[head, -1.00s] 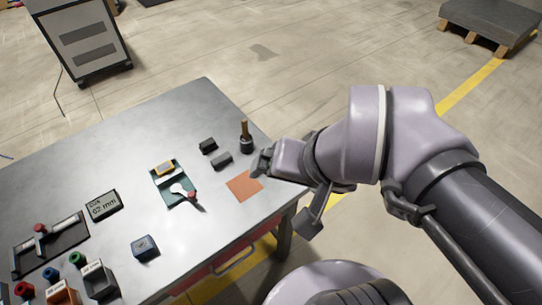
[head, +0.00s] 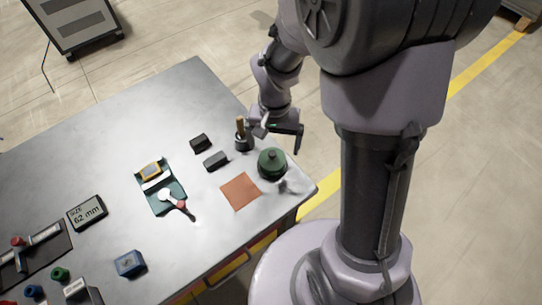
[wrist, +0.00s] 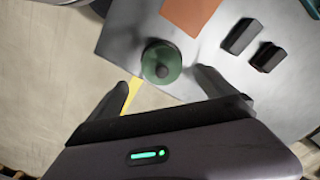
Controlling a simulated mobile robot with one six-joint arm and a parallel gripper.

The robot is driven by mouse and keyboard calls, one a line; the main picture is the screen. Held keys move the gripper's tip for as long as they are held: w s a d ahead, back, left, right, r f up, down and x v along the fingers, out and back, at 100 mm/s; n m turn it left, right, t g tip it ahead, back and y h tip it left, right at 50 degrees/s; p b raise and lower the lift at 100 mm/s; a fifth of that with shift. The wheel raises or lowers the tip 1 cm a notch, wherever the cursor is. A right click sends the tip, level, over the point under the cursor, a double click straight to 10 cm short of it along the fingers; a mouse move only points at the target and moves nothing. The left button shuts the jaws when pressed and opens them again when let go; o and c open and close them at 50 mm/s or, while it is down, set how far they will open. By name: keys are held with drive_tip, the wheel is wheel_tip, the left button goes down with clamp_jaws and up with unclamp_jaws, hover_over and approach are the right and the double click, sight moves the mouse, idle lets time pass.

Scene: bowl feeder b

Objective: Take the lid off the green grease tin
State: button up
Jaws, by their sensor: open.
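The green grease tin (head: 271,169) stands upright near the right corner of the metal table, with its round lid and dark knob (head: 272,155) on top. In the wrist view the tin (wrist: 153,70) shows from above, its lid on and its knob (wrist: 162,71) near the middle. My gripper (head: 283,130) is open and empty, up at the table's right edge just beyond the tin in the head view. In the wrist view the spread fingers of my gripper (wrist: 165,85) point toward the tin, apart from it as far as I can tell.
An orange-brown square mat (head: 240,191) lies left of the tin. Two dark blocks (head: 216,161) and a wooden-handled brush in a dark pot (head: 241,138) stand near it. A green tray with a gauge (head: 158,201) and a size display (head: 87,213) lie farther left.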

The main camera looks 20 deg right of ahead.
sight(272, 153)
drive_tip(key=f+b, duration=0.1)
drive_tip(key=f, duration=0.1)
drive_tip(key=f+b, duration=0.2)
drive_tip(key=f, duration=0.1)
drive_tip(key=shift+a+f, duration=0.2)
drive_tip(key=shift+f, duration=0.05)
drive_tip(key=shift+r, duration=0.2)
drive_tip(key=c, duration=1.4)
